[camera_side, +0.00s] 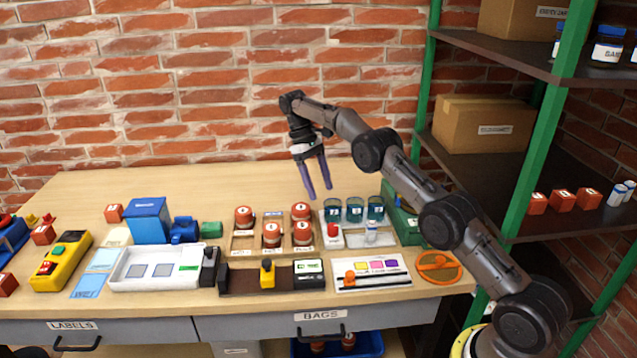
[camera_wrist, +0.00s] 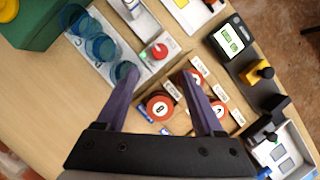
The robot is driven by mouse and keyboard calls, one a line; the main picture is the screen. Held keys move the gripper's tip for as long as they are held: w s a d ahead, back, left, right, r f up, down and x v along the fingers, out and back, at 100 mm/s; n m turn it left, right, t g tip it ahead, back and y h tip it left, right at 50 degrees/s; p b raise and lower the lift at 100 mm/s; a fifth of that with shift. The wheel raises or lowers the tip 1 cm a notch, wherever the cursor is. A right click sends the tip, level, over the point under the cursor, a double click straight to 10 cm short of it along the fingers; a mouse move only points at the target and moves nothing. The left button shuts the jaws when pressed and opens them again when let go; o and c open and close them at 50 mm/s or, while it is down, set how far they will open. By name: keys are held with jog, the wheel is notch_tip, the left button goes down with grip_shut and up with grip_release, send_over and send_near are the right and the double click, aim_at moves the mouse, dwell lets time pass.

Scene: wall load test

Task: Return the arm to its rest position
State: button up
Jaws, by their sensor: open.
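My gripper (camera_side: 318,193) is open and empty. It hangs from my arm above the back part of the wooden table (camera_side: 90,190), between a tray of red-capped jars (camera_side: 271,235) and a rack of blue glasses (camera_side: 354,209). In the wrist view its two purple fingers (camera_wrist: 164,100) are spread apart. The fingers appear clear of the things below. My arm reaches in from the lower right, bent at the elbow.
A white tray (camera_side: 125,278), a blue box (camera_side: 148,219), a yellow control box (camera_side: 60,262) and a scale-like device with a display (camera_side: 309,268) stand on the table. Shelving with green posts (camera_side: 540,150) rises at the right, near my arm. The table's back left is clear.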

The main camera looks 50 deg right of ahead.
jog(key=shift+w+r, duration=0.1)
jog(key=shift+r, duration=0.3)
